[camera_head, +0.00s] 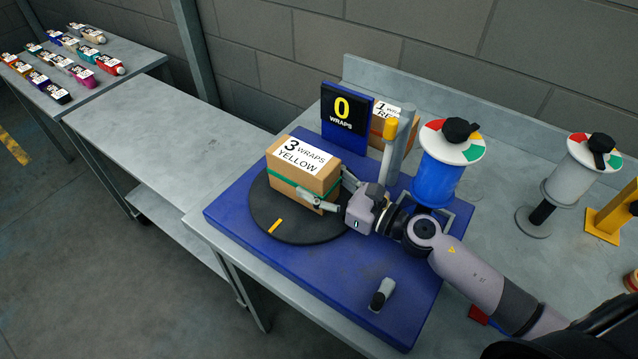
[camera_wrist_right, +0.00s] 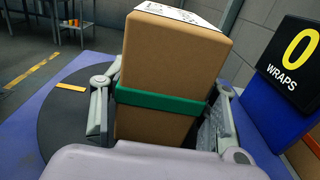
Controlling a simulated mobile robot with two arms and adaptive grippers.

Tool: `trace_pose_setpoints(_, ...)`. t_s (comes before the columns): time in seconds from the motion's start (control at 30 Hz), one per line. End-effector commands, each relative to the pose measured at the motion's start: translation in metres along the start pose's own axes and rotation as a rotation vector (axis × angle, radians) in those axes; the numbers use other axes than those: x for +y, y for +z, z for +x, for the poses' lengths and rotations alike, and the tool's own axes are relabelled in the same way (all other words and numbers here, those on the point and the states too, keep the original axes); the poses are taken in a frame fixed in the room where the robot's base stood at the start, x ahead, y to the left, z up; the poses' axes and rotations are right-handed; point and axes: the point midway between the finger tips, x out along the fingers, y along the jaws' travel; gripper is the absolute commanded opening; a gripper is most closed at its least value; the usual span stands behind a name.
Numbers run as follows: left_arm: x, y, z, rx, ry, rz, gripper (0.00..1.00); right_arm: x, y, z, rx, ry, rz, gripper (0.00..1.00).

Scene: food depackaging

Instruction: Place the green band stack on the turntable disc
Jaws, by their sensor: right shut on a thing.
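The green band stack (camera_head: 296,185) is a brown carton with a green band around its middle and a label reading "3 WRAPS YELLOW" on top. It is upright over the black turntable disc (camera_head: 265,222). I cannot tell whether its base touches the disc. My right gripper (camera_head: 328,194) reaches in from the right and is shut on the stack, with one finger on each side. In the right wrist view the stack (camera_wrist_right: 165,75) stands between the fingers (camera_wrist_right: 160,118), and its base is hidden. The disc (camera_wrist_right: 62,125) shows at left. My left gripper is not in view.
A blue sign (camera_head: 343,118) reads "0 WRAPS" behind the disc. Another labelled carton (camera_head: 381,135) stands behind it. A grey post (camera_head: 402,140) and a blue film roll (camera_head: 436,180) stand right of the stack. The table at left (camera_head: 150,130) is mostly bare; several bottles lie beyond.

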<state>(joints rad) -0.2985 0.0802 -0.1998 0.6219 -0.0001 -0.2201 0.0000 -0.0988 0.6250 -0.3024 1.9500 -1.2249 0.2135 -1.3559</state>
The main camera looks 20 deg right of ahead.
Motion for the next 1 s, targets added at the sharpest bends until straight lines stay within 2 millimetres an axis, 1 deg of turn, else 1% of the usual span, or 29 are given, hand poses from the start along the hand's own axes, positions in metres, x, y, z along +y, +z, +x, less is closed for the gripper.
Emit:
trace_pose_setpoints(0.13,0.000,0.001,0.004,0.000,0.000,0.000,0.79,0.000,-0.002,0.000,-0.002,0.000,0.000,0.12)
trace_pose_setpoints(0.17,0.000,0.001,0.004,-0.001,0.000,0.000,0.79,0.000,-0.004,0.000,0.000,0.000,0.001,0.55)
trace_pose_setpoints(0.4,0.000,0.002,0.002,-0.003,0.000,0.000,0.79,0.000,-0.002,0.000,0.000,0.000,0.001,0.71)
trace_pose_setpoints(0.47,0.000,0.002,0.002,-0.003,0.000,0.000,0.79,0.000,-0.002,0.000,0.000,0.000,0.001,0.75)
trace_pose_setpoints(0.73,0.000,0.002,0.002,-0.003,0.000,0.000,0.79,0.000,-0.002,0.000,0.000,0.000,0.001,0.75)
trace_pose_setpoints(0.83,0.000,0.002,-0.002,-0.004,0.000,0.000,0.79,0.000,0.002,0.000,0.000,0.000,0.001,0.75)
trace_pose_setpoints(0.93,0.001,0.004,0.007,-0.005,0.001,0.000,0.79,0.000,-0.004,-0.010,0.001,-0.001,0.001,0.75)
trace_pose_setpoints(1.0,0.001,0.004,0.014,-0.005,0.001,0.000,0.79,0.000,-0.006,-0.021,0.002,-0.001,0.002,0.75)
